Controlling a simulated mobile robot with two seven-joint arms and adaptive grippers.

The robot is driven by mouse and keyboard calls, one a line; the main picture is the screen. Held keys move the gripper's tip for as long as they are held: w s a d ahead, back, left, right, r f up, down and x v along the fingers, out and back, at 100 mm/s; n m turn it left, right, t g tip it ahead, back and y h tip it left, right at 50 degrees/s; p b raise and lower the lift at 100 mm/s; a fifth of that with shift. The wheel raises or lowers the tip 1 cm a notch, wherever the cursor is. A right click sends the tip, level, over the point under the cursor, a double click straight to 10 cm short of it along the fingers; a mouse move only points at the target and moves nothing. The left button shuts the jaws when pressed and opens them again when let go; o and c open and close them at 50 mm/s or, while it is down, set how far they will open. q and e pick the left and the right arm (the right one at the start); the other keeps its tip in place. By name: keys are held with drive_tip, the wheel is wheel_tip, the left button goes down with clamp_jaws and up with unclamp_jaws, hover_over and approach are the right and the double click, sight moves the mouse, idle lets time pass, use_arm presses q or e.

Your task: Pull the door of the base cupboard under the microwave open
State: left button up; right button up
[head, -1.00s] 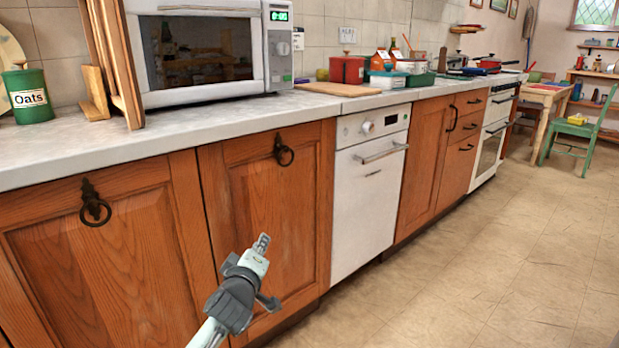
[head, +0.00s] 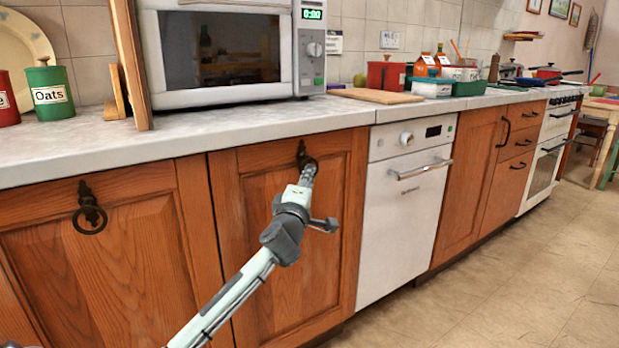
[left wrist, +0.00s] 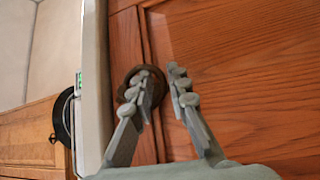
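The wooden base cupboard door (head: 252,195) under the microwave (head: 215,55) is closed. Its dark ring handle (head: 303,155) hangs near the top of the door, partly hidden behind my left gripper. My left gripper (head: 308,173) reaches up from below, its fingertips at the handle. In the left wrist view the fingers (left wrist: 162,70) are apart, with a visible gap between them. The ring (left wrist: 128,82) shows there behind and beside the left-hand finger; I cannot tell whether they touch. My right gripper is not in view.
A second cupboard door with a ring handle (head: 89,215) is on the left. A white dishwasher (head: 400,215) stands to the right. The pale worktop (head: 180,135) overhangs the doors. The tiled floor (head: 480,290) is clear.

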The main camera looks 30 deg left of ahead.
use_arm(q)
drive_tip(key=shift+w+a, duration=0.1)
drive_tip(key=shift+w, duration=0.1)
drive_tip(key=shift+c, duration=0.5)
clamp_jaws()
